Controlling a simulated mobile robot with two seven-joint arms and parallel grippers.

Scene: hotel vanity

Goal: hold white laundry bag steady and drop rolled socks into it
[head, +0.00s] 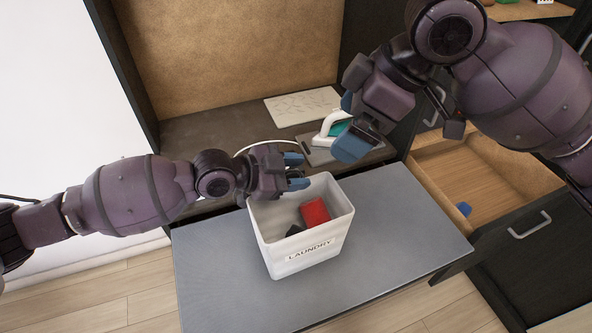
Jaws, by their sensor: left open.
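The white laundry bag (275,255) looks like an open-topped, boxy bin marked LAUNDRY and stands upright on the grey bench. A red roll (314,212), apparently rolled socks, lies inside it beside a small dark item (294,230). My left gripper (297,171) is open at the bag's back left rim, its blue fingertips close to the rim; I cannot tell if they touch it. My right gripper (347,124) is above and behind the bag. Its blue fingertips are apart, with nothing seen between them.
A white and teal item (335,127) like an iron stands on a grey pad behind the bag. A pale patterned board (302,106) lies farther back. An open wooden drawer (485,180) is at right, with a blue item (464,209) inside. The bench right of the bag is clear.

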